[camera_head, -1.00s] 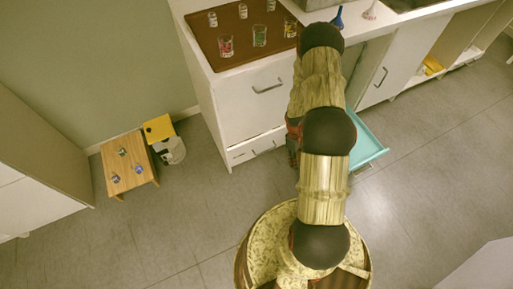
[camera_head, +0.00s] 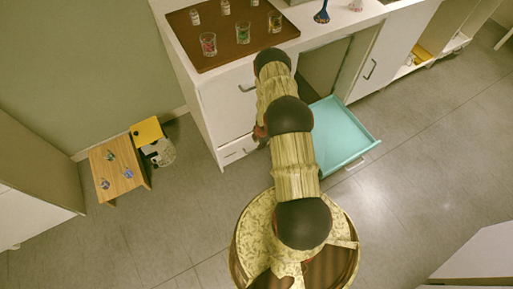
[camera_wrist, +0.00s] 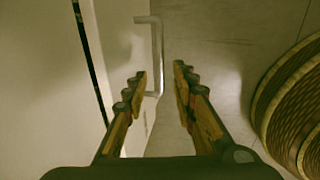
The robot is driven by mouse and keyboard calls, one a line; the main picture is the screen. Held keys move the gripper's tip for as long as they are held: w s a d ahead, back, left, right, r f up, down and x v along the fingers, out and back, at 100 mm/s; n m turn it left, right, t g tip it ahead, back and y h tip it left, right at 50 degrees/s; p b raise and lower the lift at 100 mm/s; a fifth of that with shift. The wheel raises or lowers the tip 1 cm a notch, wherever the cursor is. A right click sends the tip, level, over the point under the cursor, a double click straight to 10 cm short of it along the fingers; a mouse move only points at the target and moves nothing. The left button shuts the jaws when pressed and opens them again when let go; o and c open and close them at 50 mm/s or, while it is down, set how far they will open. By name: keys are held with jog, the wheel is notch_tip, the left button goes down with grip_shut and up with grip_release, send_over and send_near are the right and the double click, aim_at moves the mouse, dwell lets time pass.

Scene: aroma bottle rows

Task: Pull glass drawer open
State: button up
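A white cabinet front (camera_head: 222,108) stands below the counter with the glasses. It has a bar handle (camera_head: 247,88) on its upper panel and a low drawer (camera_head: 238,150) near the floor. My gripper (camera_wrist: 159,72) is open beside a white panel in the wrist view. A pale bar handle (camera_wrist: 156,45) stands out from that panel, and its near end lies between my fingers, which do not close on it. In the head view my arm hides most of the gripper, so I cannot tell for certain which handle this is.
A turquoise drawer (camera_head: 340,135) stands pulled out to the right of my arm. Several glasses and bottles stand on a brown tray (camera_head: 275,35) on the counter. A small wooden table (camera_head: 133,180) is at left. Grey floor is clear at front left.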

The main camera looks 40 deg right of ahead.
jog(key=f+b, duration=0.1)
jog(key=f, duration=0.2)
jog(key=w+f+b, duration=0.1)
jog(key=f, duration=0.2)
jog(key=shift+w+d+f+b, duration=0.15)
jog(key=shift+d+f+b, duration=0.05)
jog(key=shift+f+b, duration=0.2)
jog(key=shift+c, duration=0.6)
grip_shut()
